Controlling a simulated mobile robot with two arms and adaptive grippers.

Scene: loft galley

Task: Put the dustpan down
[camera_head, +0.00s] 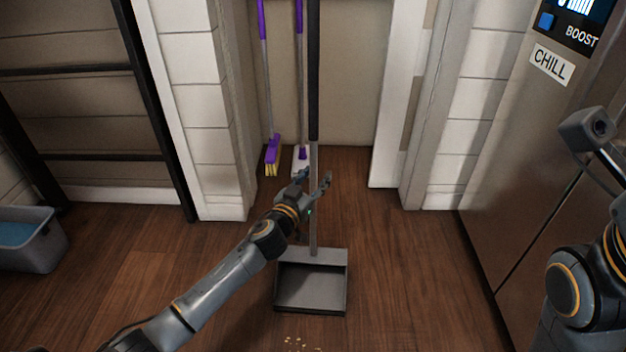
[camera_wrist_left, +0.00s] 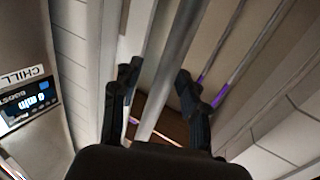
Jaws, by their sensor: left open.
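The dustpan (camera_head: 312,284) is a grey pan with a long upright handle that has a dark grip at the top. Its pan rests on the wooden floor in front of the alcove, and it stands upright. My left gripper (camera_head: 315,178) is open, with its fingers on either side of the handle's lower shaft. In the left wrist view the shaft (camera_wrist_left: 172,75) runs between the two spread fingers (camera_wrist_left: 157,88), with gaps visible beside it. My right arm shows at the right edge, but its fingers are out of view.
A purple broom (camera_head: 272,155) and a mop (camera_head: 301,158) with a white head stand in the alcove behind. A grey bucket (camera_head: 32,243) is at the left. Crumbs (camera_head: 300,343) lie on the floor in front of the pan. A steel appliance (camera_head: 530,160) fills the right side.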

